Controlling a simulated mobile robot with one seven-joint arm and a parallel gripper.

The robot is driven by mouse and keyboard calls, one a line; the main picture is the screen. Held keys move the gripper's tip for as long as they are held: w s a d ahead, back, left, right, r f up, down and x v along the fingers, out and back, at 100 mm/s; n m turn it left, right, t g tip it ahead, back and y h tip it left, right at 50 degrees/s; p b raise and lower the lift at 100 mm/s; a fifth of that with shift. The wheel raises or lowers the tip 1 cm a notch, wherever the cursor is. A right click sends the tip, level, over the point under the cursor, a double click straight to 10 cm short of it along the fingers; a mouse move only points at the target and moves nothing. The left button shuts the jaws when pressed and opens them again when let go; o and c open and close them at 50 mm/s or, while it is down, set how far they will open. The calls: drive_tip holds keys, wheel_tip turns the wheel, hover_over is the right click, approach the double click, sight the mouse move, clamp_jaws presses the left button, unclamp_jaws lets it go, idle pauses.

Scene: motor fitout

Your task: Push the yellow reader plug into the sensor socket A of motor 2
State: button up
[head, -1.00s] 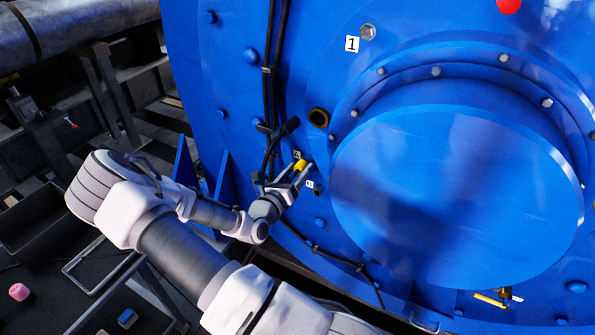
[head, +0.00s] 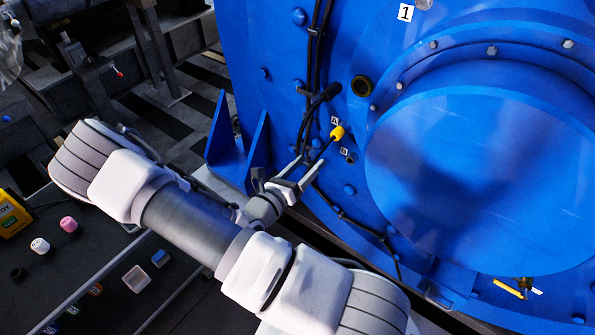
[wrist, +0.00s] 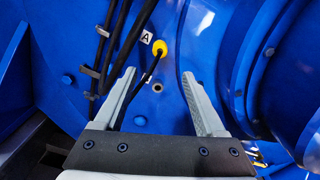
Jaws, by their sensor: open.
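The yellow reader plug (head: 338,132) sits on the blue motor face right beside the label A (head: 335,120), with a black cable trailing down from it. In the wrist view the plug (wrist: 159,47) covers the socket at label A (wrist: 147,37), so how deep it sits cannot be told. My gripper (head: 311,160) is open and empty, below and back from the plug. In the wrist view its spread fingers (wrist: 158,73) flank the cable, apart from the plug. An open hole (wrist: 158,87) shows below the plug, near label B (head: 343,151).
The blue motor housing (head: 480,170) carries a label 1 (head: 405,12). Black cables (head: 312,60) run down it left of the plug. A brass-rimmed port (head: 361,85) is above right. A yellow tester (head: 12,213) and several small parts lie at lower left.

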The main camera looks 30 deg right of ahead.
drive_tip(key=shift+v, duration=2.05)
drive_tip(key=s+a+r+m+g+y, duration=0.1)
drive_tip(key=s+r+m+g+y, duration=0.55)
drive_tip(key=m, duration=0.75)
drive_tip(key=s+a+r+m+t+y, duration=0.2)
drive_tip(key=s+a+r+m+y, duration=0.15)
drive_tip(key=r, duration=0.35)
drive_tip(key=s+a+r+m+t+y, duration=0.2)
drive_tip(key=a+r+m+y, duration=0.1)
drive_tip(key=a+r+m, duration=0.25)
drive_tip(key=s+a+r+m+t+y, duration=0.2)
drive_tip(key=a+r+m+y, duration=0.2)
drive_tip(key=r, duration=0.3)
wheel_tip(320, 180, up, 13)
drive_tip(key=p, duration=1.2)
drive_tip(key=shift+f+g+p, duration=0.15)
drive_tip(key=shift+g+p, duration=0.2)
drive_tip(key=shift+p, duration=0.05)
